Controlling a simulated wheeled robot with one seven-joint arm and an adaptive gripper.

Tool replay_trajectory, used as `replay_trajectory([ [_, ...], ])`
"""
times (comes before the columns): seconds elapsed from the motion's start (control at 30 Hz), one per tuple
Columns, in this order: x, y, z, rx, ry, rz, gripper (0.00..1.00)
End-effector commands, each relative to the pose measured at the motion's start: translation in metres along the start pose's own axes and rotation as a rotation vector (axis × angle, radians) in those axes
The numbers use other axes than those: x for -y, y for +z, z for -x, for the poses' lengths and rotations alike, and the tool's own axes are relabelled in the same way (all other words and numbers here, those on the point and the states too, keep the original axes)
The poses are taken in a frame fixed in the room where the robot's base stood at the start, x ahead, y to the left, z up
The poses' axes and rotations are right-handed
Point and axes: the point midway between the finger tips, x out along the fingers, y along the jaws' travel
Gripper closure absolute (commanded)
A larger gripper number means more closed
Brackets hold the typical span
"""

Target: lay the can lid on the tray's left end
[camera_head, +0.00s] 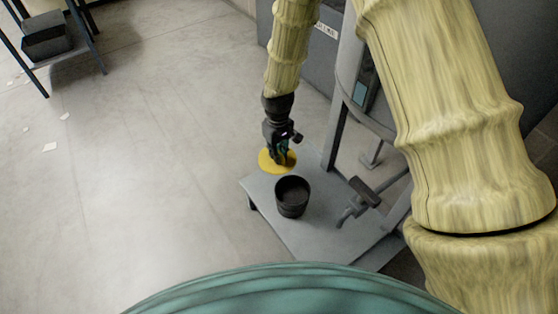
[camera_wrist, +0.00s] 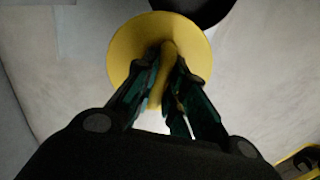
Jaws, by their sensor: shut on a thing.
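The can lid is a round yellow disc with a raised grip; it shows in the head view (camera_head: 267,163) and large in the wrist view (camera_wrist: 128,45). My gripper (camera_head: 283,160) points down and is shut on the lid's grip, with the dark green fingers on either side of it in the wrist view (camera_wrist: 167,88). In the head view the lid overlaps the far left corner of a grey platform; I cannot tell whether it touches it. No separate tray is clear to me; this flat grey platform (camera_head: 262,192) may be it.
A black open can (camera_head: 292,197) stands on the platform, close to the lid. A grey tap-like fitting (camera_head: 352,205) and a post (camera_head: 338,125) stand to the right. A blue rack with a grey box (camera_head: 45,35) is at upper left. The left floor is mostly clear, with paper scraps.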

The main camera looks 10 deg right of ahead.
Motion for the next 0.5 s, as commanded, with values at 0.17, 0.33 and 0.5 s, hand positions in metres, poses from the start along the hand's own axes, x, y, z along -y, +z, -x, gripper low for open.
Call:
replay_trajectory([
  [0.17, -0.008, -0.004, -0.003, 0.0, 0.0, 0.001, 1.0],
  [0.33, -0.008, -0.004, -0.019, 0.002, 0.0, 0.002, 1.0],
  [0.5, -0.007, -0.004, -0.036, 0.001, 0.0, 0.002, 1.0],
])
